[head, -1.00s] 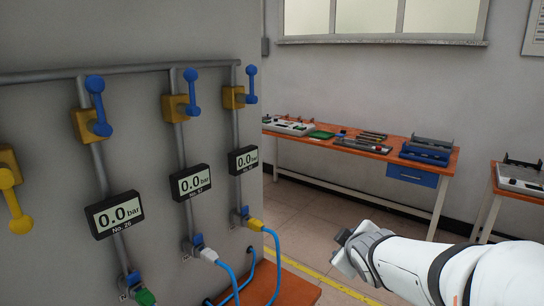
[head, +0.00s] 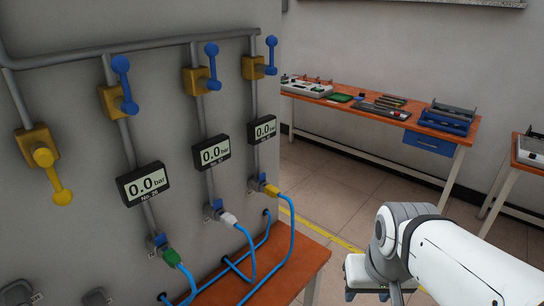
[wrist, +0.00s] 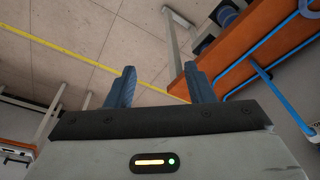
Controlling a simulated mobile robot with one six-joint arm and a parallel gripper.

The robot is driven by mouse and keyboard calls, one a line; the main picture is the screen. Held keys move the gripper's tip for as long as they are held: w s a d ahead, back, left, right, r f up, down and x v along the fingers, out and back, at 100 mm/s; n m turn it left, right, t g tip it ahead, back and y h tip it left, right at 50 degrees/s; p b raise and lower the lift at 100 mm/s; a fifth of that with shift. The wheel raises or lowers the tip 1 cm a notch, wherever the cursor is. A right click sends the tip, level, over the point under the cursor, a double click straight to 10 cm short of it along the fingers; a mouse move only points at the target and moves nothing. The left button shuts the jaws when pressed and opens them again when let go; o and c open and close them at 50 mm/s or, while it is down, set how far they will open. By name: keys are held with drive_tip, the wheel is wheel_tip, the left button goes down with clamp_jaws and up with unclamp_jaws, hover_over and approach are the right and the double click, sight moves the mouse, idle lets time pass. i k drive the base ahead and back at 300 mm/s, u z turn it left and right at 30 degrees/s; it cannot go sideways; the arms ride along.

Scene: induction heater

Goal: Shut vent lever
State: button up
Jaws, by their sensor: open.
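A yellow lever (head: 54,177) hangs downward, slightly to the right, from a yellow valve body on the grey panel at the left of the head view. No label marks it as the vent lever. Three blue levers (head: 122,85) point upward on yellow valve bodies to its right. My gripper (wrist: 161,82) is open and empty in the wrist view, its two blue-grey fingers apart over floor. In the head view my gripper shows low at the bottom right, far from the yellow lever and well clear of the panel.
Gauges (head: 144,184) reading 0.0 bar sit under the blue levers. Blue hoses (head: 246,262) loop over an orange bench (head: 300,264) below the panel. A worktable (head: 459,131) with tools stands at the back right. Open floor lies between.

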sight(42, 153)
drive_tip(key=u, duration=1.8)
drive_tip(key=k, duration=1.2)
drive_tip(key=u, duration=0.5)
drive_tip(key=i, duration=1)
drive_tip(key=z, duration=0.05)
